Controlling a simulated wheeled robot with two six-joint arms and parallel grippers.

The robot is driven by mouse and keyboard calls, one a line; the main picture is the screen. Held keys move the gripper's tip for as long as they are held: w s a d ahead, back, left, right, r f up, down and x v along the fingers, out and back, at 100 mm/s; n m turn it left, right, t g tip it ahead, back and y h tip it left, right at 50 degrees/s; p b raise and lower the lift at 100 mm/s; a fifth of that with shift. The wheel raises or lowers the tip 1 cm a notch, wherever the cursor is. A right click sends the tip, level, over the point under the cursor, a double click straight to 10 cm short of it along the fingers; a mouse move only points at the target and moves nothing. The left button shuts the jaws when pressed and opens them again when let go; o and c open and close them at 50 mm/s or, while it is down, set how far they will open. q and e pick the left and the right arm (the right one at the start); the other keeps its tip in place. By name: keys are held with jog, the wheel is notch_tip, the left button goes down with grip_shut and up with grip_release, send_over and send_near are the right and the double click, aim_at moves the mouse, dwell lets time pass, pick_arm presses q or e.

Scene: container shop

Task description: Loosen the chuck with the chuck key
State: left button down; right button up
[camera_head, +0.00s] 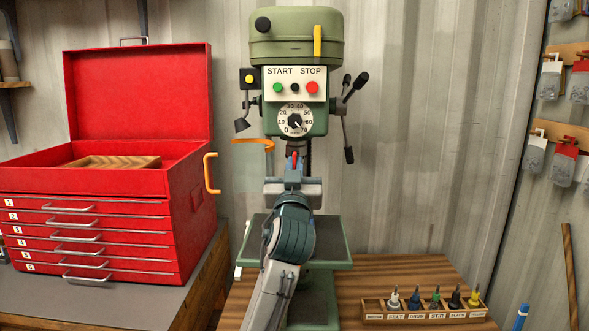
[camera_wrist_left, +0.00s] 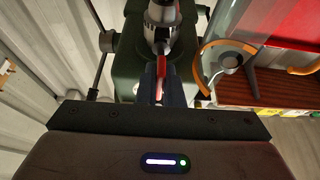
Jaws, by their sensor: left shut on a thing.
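The green drill press (camera_head: 296,50) stands in the middle of the head view. Its dark chuck (camera_head: 296,146) is below the dial, and the chuck (camera_wrist_left: 160,14) shows as bright metal at the top of the left wrist view. My left gripper (camera_head: 293,168) is just below the chuck, shut on the red-handled chuck key (camera_head: 294,158). The key (camera_wrist_left: 161,72) also shows between the fingers in the wrist view, pointing toward the chuck. Whether its tip sits in the chuck I cannot tell. My right gripper is not in view.
An orange guard ring (camera_head: 253,142) is beside the chuck on the left. Feed handles (camera_head: 350,95) stick out on the right. The press table (camera_head: 335,255) is below my arm. A red toolbox (camera_head: 190,190) stands left; a wooden bit rack (camera_head: 425,313) is front right.

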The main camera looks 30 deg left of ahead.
pick_arm(q)
jog(key=shift+d+f+n+g+y+b, duration=0.1)
jog(key=shift+n+g+y+b, duration=0.35)
jog(key=shift+n+b, duration=0.6)
jog(key=shift+n+g+y+b, duration=0.45)
jog(key=shift+n+y+b, duration=0.2)
jog(key=shift+n+b, duration=0.5)
jog(key=shift+w+n+g+y+b, duration=0.1)
jog(key=shift+n+g+y+b, duration=0.45)
jog(key=shift+n+b, duration=1)
jog(key=shift+n+g, duration=0.25)
jog(key=shift+n, duration=0.4)
